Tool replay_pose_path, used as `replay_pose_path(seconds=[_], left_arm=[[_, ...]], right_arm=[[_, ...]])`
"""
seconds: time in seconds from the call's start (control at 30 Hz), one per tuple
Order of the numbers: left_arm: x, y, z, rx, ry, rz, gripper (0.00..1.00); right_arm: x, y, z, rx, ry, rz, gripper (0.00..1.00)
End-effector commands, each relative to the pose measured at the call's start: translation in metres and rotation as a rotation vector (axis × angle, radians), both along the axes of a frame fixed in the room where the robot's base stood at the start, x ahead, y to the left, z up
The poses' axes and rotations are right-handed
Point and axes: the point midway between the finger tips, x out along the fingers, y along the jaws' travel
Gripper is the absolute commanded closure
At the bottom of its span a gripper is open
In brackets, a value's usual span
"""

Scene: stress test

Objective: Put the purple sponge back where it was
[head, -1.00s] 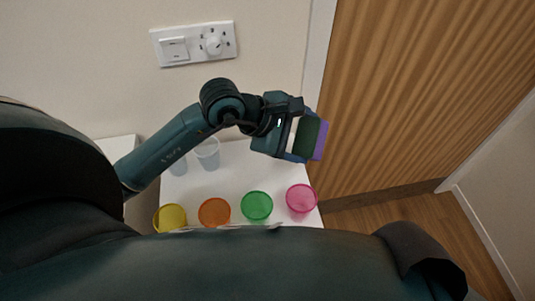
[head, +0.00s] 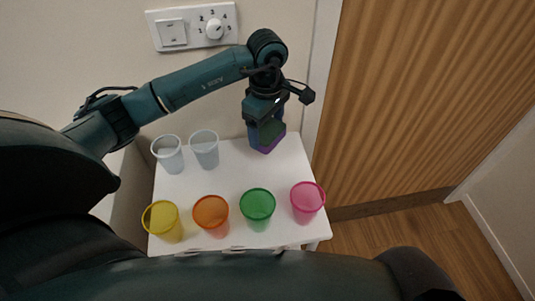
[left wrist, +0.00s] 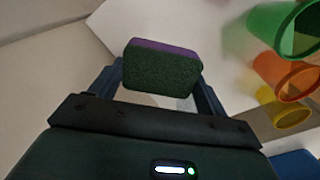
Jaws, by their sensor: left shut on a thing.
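The purple sponge (head: 266,149), with a dark green scouring side, is at the back right of the small white table (head: 225,180). My left gripper (head: 266,132) points down and is shut on it. In the left wrist view the sponge (left wrist: 160,70) sits between the two fingers, green face toward the camera and a purple strip along its top. I cannot tell whether the sponge touches the tabletop. My right gripper is not in view.
Yellow (head: 163,222), orange (head: 211,216), green (head: 257,209) and pink (head: 307,202) cups line the table's front. Two clear cups (head: 168,153) (head: 205,149) stand at the back left. A wall with a switch panel (head: 193,26) is behind. The table's middle is clear.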

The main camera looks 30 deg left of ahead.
Motion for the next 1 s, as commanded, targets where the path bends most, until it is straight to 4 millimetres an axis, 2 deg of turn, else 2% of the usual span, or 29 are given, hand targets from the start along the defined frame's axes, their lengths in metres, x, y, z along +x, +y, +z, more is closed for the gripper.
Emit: replay_pose_path(seconds=[0.1,0.37,0.53,0.9,0.93,1.0], left_arm=[[-0.001,-0.001,-0.023,-0.002,0.004,0.001,0.43],[-0.001,-0.001,-0.046,-0.002,0.001,0.0,0.43],[-0.001,-0.001,-0.07,-0.004,0.003,0.0,0.43],[0.0,-0.001,-0.079,-0.002,-0.003,-0.001,0.43],[0.0,-0.001,-0.077,-0.002,-0.003,-0.001,0.22],[0.0,-0.001,-0.077,-0.002,-0.003,-0.001,0.16]], right_arm=[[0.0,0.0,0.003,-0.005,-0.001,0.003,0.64],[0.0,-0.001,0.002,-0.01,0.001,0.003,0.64],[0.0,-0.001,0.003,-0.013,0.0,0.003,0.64],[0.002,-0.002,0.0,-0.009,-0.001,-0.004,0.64],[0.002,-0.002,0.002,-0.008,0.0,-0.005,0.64],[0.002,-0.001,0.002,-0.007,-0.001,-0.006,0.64]])
